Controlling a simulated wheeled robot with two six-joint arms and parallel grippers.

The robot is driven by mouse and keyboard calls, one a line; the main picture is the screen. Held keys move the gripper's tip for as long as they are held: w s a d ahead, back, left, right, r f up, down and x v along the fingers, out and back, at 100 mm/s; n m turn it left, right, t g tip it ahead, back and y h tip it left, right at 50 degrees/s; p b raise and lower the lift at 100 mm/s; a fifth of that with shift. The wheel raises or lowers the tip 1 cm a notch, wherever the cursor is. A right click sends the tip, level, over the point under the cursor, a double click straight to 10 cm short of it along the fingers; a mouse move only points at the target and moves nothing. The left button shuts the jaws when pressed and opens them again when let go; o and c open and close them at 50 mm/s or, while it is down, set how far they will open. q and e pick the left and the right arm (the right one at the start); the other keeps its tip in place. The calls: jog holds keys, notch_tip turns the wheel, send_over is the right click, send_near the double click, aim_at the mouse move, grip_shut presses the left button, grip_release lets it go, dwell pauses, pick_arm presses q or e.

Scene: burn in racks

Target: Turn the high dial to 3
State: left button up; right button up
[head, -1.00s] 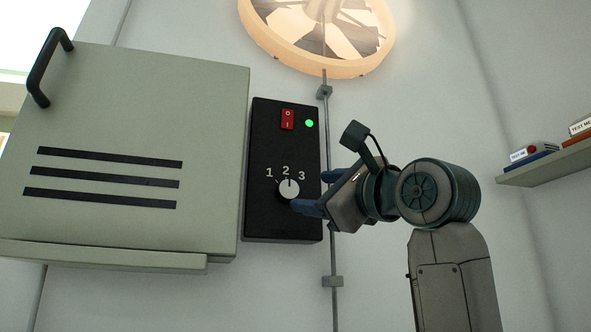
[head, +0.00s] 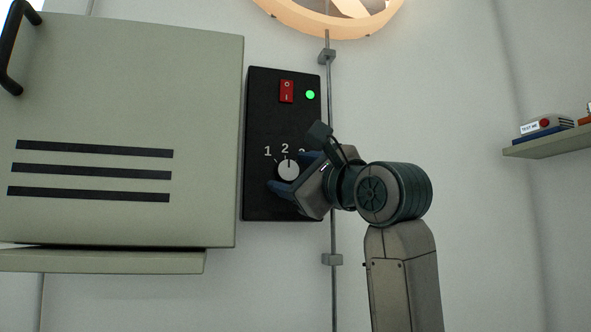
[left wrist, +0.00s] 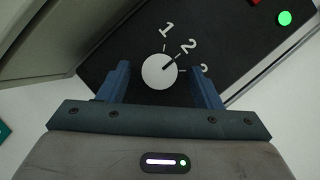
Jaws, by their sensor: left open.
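The dial (head: 288,170) is a round white knob on a black control box (head: 262,205), with the numbers 1, 2 and 3 around its top. Its dark pointer mark points at 2. It also shows in the left wrist view (left wrist: 158,74), with the mark towards 2. My left gripper (head: 293,172) is open, with its blue fingers on either side of the dial. In the left wrist view the left gripper (left wrist: 161,84) shows a gap between each finger and the knob. In the head view the 3 is partly hidden by the gripper. My right gripper is not in view.
A red rocker switch (head: 286,91) and a lit green lamp (head: 310,95) sit above the dial. A grey-green cabinet (head: 205,100) stands close to the left of the box. A vertical conduit (head: 332,235) runs down the wall. A shelf (head: 555,144) is at the right.

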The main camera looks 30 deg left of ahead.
pick_arm(q)
jog(key=c, duration=1)
jog(key=shift+s, duration=0.1)
